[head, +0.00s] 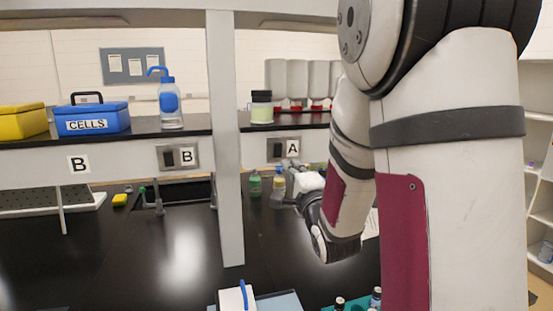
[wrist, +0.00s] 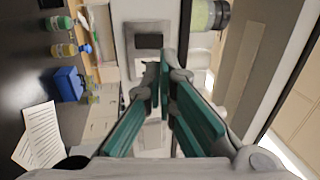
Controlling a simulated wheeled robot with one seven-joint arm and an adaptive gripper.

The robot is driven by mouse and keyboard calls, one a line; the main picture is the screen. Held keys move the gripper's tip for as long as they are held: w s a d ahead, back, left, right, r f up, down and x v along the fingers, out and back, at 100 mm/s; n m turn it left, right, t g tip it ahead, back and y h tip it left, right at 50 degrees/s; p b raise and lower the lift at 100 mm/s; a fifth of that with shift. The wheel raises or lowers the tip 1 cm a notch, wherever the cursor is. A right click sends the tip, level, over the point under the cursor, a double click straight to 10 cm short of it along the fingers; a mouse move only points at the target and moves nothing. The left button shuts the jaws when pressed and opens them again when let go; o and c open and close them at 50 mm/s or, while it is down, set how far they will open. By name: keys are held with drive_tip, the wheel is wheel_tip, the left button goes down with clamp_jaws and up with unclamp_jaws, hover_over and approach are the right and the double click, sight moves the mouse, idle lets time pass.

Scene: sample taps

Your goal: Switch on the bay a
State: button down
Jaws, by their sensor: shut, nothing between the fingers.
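The bay A switch (head: 277,151) is a dark rocker on a grey metal plate, beside a white "A" label (head: 293,148) under the shelf. In the wrist view the switch plate (wrist: 147,55) lies just beyond the fingertips, with its dark rocker (wrist: 149,41) in view. My gripper (wrist: 158,77) has teal finger pads with the tips together and nothing held. In the head view my gripper (head: 294,167) is small, just below and right of the switch. Whether the tips touch the plate cannot be told. The label is hidden behind the fingers in the wrist view.
A similar bay B switch (head: 178,157) is to the left, past a white post (head: 224,140). Small bottles (head: 279,184) stand on the black bench below switch A. A jar (head: 262,107) stands on the shelf above. A blue CELLS box (head: 92,115) is at left.

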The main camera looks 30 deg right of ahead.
sight(279, 147)
drive_tip(key=shift+w+d+f+b, duration=0.2)
drive_tip(key=shift+w+b, duration=0.1)
drive_tip(key=shift+b, duration=1.75)
drive_tip(key=shift+b+x, duration=0.8)
drive_tip(key=shift+x, duration=3.6)
drive_tip(key=shift+r, duration=0.2)
